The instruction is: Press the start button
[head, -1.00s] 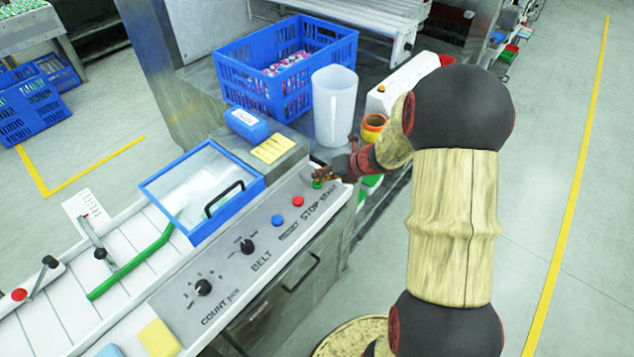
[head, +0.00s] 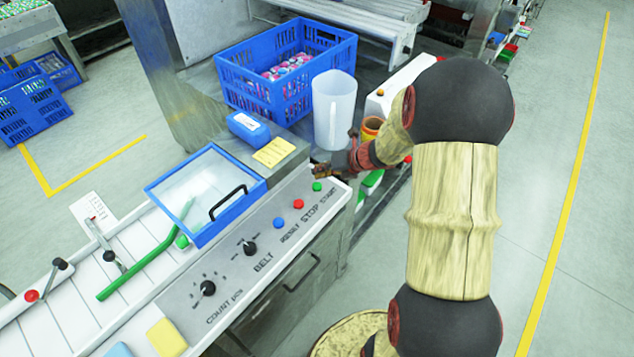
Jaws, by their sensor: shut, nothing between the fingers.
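The green start button (head: 317,187) is on the sloped grey control panel (head: 222,262), at its far right end, above the word START. The red stop button (head: 298,204) and the blue reset button (head: 278,222) sit to its left. My gripper (head: 321,171) is shut and empty, just behind the green button in the picture. The button shows clear of the fingers. The fingertips are small and dark here, and I cannot tell their height above the panel.
A white pitcher (head: 333,108) and an orange pot (head: 371,128) stand close behind my gripper. A blue crate (head: 235,88) holds small packages. A blue-framed clear lid (head: 160,188) and two black knobs (head: 208,288) (head: 249,248) are to the left.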

